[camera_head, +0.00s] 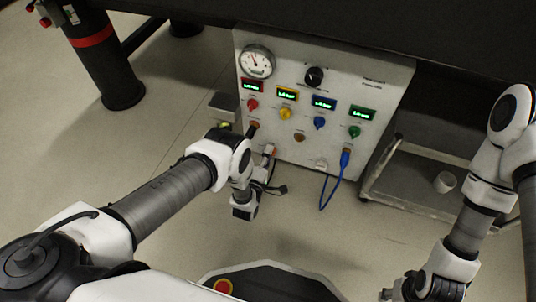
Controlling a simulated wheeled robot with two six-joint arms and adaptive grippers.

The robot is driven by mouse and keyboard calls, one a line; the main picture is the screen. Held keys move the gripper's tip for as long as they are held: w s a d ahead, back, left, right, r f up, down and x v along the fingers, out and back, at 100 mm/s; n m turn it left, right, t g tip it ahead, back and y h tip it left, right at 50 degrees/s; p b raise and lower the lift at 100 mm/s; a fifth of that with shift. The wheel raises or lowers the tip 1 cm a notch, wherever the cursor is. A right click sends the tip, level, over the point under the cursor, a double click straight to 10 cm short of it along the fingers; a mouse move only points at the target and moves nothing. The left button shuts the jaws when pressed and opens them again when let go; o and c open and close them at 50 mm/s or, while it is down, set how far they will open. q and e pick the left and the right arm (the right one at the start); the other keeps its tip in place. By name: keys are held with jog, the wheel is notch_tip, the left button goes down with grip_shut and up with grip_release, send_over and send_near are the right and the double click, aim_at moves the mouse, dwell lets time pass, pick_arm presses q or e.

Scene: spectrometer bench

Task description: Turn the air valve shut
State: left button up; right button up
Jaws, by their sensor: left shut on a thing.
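The grey-white instrument panel (300,145) stands beyond my left arm. The fingertips are small and dark, partly covered by my left wrist, so the valve's angle is unclear. My right gripper (418,286) is at the lower right, away from the panel, with its fingers not clear.
A round gauge (256,62), a black knob (315,76) and several coloured knobs are on the panel. A blue cable (327,195) hangs from its lower right. A low cart (412,190) with a white cup (445,182) stands to the right. The floor between my arms is open.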

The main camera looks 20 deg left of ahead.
pick_arm(q)
jog(key=o, duration=1.2)
jog(key=shift+c, duration=0.2)
jog(key=s, duration=1.2)
jog(key=shift+a, duration=0.2)
